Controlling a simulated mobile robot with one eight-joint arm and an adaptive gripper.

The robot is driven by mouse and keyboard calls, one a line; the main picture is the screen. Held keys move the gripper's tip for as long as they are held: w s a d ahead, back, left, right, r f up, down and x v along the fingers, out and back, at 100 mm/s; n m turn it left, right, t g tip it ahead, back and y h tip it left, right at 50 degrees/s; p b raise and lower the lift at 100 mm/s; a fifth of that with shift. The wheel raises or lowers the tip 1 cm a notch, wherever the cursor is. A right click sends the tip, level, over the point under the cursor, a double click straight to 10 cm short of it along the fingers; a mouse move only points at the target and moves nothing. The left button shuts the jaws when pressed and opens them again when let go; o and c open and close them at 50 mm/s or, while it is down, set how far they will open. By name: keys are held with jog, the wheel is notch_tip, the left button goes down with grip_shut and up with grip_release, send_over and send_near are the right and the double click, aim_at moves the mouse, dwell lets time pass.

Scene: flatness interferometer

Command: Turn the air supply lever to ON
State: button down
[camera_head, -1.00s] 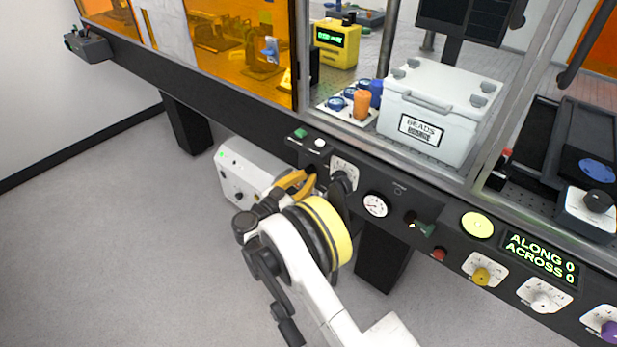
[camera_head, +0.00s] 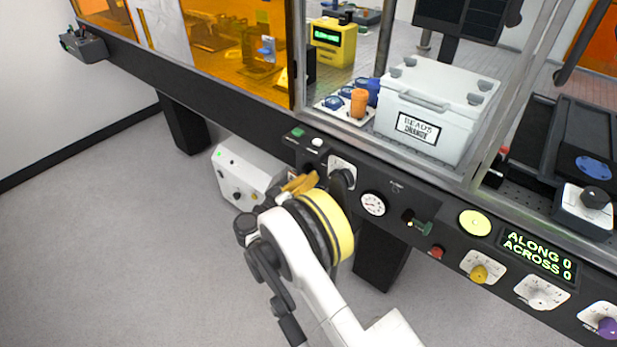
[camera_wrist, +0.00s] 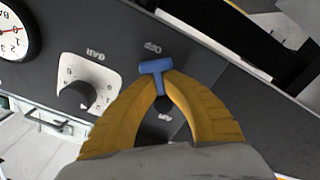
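The air supply lever (camera_wrist: 155,67) is a blue T-shaped handle on the dark front panel, seen in the wrist view. Its crossbar lies beside the OFF label, and its stem runs down between my fingers toward a dark hub (camera_wrist: 163,104) near the other label, which is partly hidden. My gripper (camera_wrist: 160,77) has its two yellow fingers drawn together on either side of the stem, and they appear to touch it. In the head view my gripper (camera_head: 300,183) is at the panel, left of the BAR knob; the lever is hidden there.
The BAR knob (camera_head: 344,177) and a round pressure gauge (camera_head: 373,204) sit right of my gripper. Green (camera_head: 298,132) and white (camera_head: 317,142) buttons are above it. A white box (camera_head: 243,175) stands below the panel. Open floor lies left.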

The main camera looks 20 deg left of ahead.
jog(key=n, duration=0.3)
jog(key=r+n, duration=0.1)
jog(key=n, duration=0.1)
jog(key=shift+s+d+n, duration=0.15)
jog(key=shift+d+n, duration=0.15)
jog(key=shift+d, duration=0.1)
jog(key=n, duration=0.2)
jog(key=r+n, duration=0.1)
jog(key=n, duration=0.1)
jog(key=shift+d+r+n, duration=0.1)
jog(key=shift+d+n, duration=0.05)
jog(key=shift+n, duration=0.25)
jog(key=c, duration=1.5)
grip_release()
jog(key=shift+c, duration=0.2)
jog(key=shift+s, duration=0.1)
jog(key=v, duration=1.2)
